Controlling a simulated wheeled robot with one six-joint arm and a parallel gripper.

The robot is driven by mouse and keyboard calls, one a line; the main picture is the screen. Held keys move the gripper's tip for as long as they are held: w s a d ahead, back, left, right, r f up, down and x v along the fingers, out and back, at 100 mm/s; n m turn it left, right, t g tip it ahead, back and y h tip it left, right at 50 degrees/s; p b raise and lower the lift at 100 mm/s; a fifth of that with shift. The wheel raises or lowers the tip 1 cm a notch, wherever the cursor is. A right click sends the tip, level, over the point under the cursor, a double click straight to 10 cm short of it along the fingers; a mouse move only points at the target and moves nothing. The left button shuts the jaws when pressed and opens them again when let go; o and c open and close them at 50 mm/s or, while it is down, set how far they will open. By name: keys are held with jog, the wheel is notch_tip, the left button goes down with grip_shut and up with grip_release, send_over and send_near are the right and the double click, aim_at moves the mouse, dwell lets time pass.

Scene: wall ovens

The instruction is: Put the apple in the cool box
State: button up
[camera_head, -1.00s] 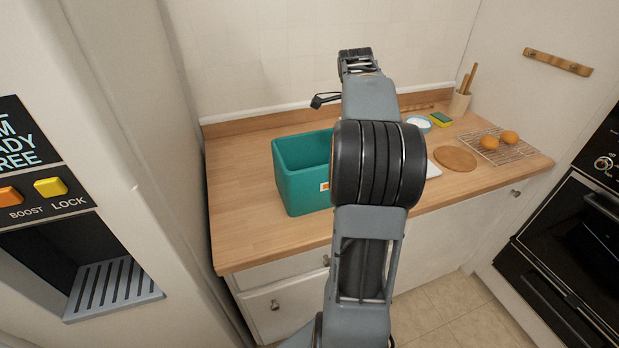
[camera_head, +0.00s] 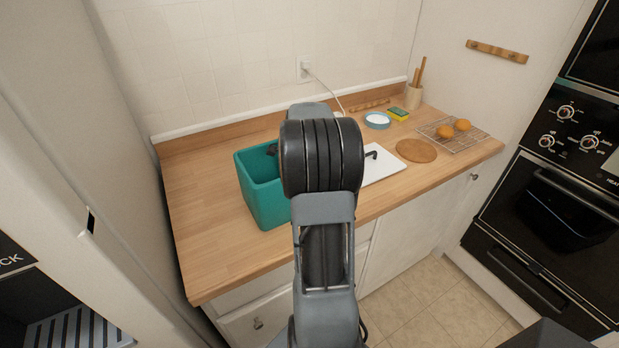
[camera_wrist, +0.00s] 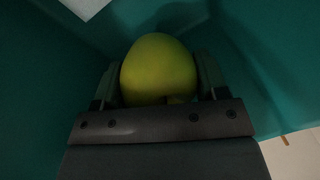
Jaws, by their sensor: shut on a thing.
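The apple (camera_wrist: 158,68) is yellow-green and sits between the two fingers of my gripper (camera_wrist: 160,78), which is shut on it. In the wrist view, teal walls surround the apple, so the gripper appears to be within or just over the cool box. The cool box (camera_head: 266,205) is a teal, open-topped bin on the left part of the wooden counter. My arm covers its right side in the head view. The gripper and apple are hidden there. Whether the apple touches the box floor cannot be told.
A white board (camera_head: 383,168) lies right of the box, with a round wooden board (camera_head: 416,150) beyond it. A wire rack (camera_head: 468,142) holds orange fruits. A blue-rimmed dish (camera_head: 377,120), a sponge (camera_head: 398,113) and a utensil pot (camera_head: 414,97) stand behind. The counter's left end is clear.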

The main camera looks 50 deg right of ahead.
jog(key=shift+f, duration=2.25)
jog(key=shift+f, duration=0.2)
jog(key=o, duration=0.8)
jog(key=shift+r, duration=0.1)
jog(key=shift+r, duration=0.25)
jog(key=b+v, duration=0.1)
jog(key=v, duration=1)
jog(key=shift+a+r, duration=0.1)
jog(key=shift+r, duration=0.25)
